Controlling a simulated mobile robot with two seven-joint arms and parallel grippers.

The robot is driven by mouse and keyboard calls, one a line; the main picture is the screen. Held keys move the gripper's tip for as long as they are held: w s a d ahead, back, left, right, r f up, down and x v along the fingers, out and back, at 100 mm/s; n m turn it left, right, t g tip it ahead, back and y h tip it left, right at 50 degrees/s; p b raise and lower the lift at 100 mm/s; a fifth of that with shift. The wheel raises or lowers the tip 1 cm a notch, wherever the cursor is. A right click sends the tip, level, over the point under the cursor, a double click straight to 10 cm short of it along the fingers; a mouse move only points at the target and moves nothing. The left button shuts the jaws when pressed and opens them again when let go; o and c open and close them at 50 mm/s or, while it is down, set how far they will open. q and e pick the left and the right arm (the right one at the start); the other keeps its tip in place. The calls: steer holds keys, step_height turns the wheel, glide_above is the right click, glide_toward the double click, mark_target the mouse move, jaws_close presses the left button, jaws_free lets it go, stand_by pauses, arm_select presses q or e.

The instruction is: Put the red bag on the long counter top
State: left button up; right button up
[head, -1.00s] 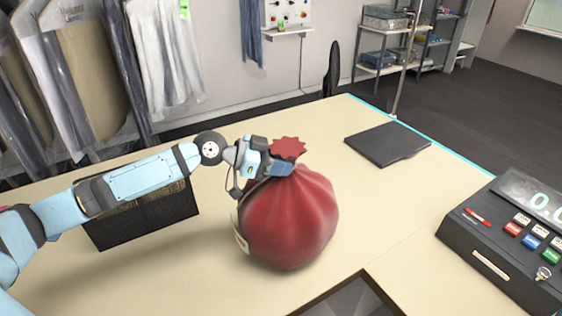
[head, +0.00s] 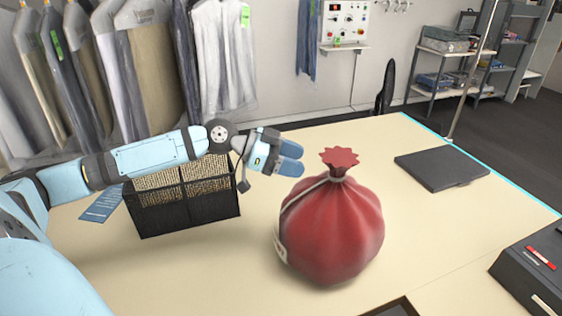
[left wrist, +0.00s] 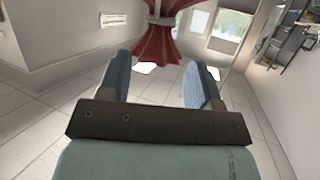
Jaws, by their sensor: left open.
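The red bag (head: 332,232) stands upright on the long counter top (head: 250,285), its gathered neck tied and its frilled top upward. My left gripper (head: 292,158) is open and empty, just left of the bag's neck and apart from it. In the left wrist view the two blue fingers (left wrist: 163,88) are spread, and the red bag (left wrist: 155,45) shows ahead beyond the fingertips. My right gripper is in neither view.
A dark flat folder (head: 440,168) lies right of the bag. A black cash register (head: 530,275) is at the lower right. Counter between bag and folder is clear.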

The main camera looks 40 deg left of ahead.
arm_select(q)
steer(key=shift+b+v, duration=0.3)
steer(key=shift+v, duration=1.3)
